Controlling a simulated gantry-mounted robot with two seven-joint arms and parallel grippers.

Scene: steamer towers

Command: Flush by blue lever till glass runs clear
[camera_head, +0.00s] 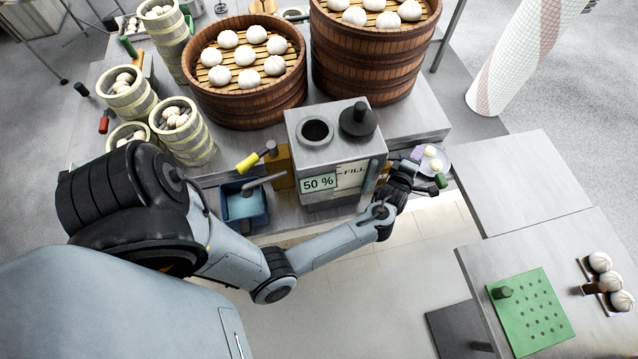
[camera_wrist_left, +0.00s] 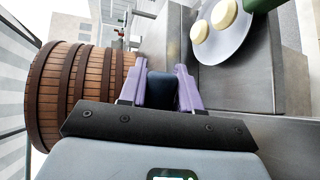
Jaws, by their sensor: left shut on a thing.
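The grey steamer box (camera_head: 335,135) stands at the table's front edge, with a "50 %" label (camera_head: 318,183) and the word FILL on its front. A narrow upright glass (camera_head: 370,178) at its right front corner looks grey-blue; I cannot tell how clear it is. My left gripper (camera_head: 408,172) is at the box's right side. In the left wrist view its purple fingers (camera_wrist_left: 160,88) are shut on the dark blue lever (camera_wrist_left: 161,95). In the head view my gripper hides the lever. My right gripper is not in view.
A yellow-ended lever (camera_head: 250,162) sticks out left of the box, above a blue basin (camera_head: 236,208). A plate of buns (camera_head: 440,160) is just right of my gripper. Large wooden steamers (camera_head: 245,105) stand behind. A green mat (camera_head: 530,315) lies on the right table.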

